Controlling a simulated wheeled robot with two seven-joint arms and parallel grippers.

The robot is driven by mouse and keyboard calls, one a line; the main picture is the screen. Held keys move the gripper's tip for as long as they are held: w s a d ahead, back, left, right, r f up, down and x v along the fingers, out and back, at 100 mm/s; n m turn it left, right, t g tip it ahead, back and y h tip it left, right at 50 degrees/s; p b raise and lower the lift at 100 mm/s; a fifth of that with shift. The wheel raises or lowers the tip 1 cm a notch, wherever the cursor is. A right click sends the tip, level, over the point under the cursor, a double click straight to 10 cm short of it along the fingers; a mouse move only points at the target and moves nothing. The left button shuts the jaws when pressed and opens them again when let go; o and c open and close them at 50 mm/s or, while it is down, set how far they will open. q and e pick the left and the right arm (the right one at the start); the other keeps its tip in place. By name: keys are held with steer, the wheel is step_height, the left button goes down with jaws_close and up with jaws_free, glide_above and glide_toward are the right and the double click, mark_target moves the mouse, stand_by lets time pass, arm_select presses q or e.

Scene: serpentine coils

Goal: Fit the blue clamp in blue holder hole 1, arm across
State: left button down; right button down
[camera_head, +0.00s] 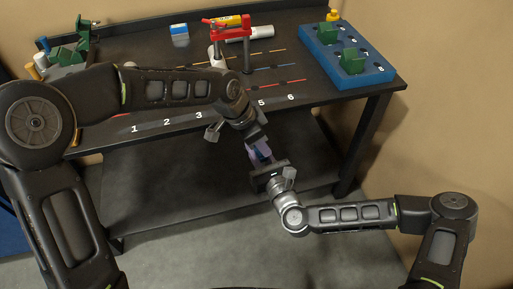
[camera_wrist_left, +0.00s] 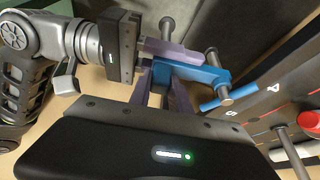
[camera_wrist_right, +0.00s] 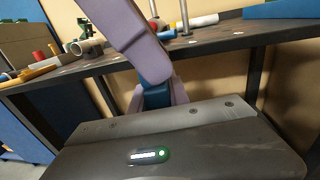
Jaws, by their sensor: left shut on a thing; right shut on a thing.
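The blue clamp (camera_head: 260,153) is held in the air in front of the table, between my two grippers. In the left wrist view it shows as a blue body (camera_wrist_left: 195,72) with a cross arm and grey bolts. My left gripper (camera_head: 258,146) is shut on it from above. My right gripper (camera_head: 266,163) is shut on it from below; its purple fingers and a bit of blue (camera_wrist_right: 155,97) show in the right wrist view. The blue holder (camera_head: 376,76) stands at the table's right end, with two green pieces (camera_head: 352,60) on it. Hole 1 cannot be made out.
A red clamp (camera_head: 232,34) stands on posts at mid-table, with white and yellow tubes (camera_head: 262,32) behind. A blue and white box (camera_head: 180,35) lies at the back. Green parts (camera_head: 68,55) stand at the left. Numbers mark the table's front edge.

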arm_select(q)
steer(key=shift+r, duration=0.1)
steer(key=c, duration=1.1)
jaws_free()
arm_select(e)
steer(key=shift+r, duration=0.1)
arm_select(q)
steer(key=v, duration=1.2)
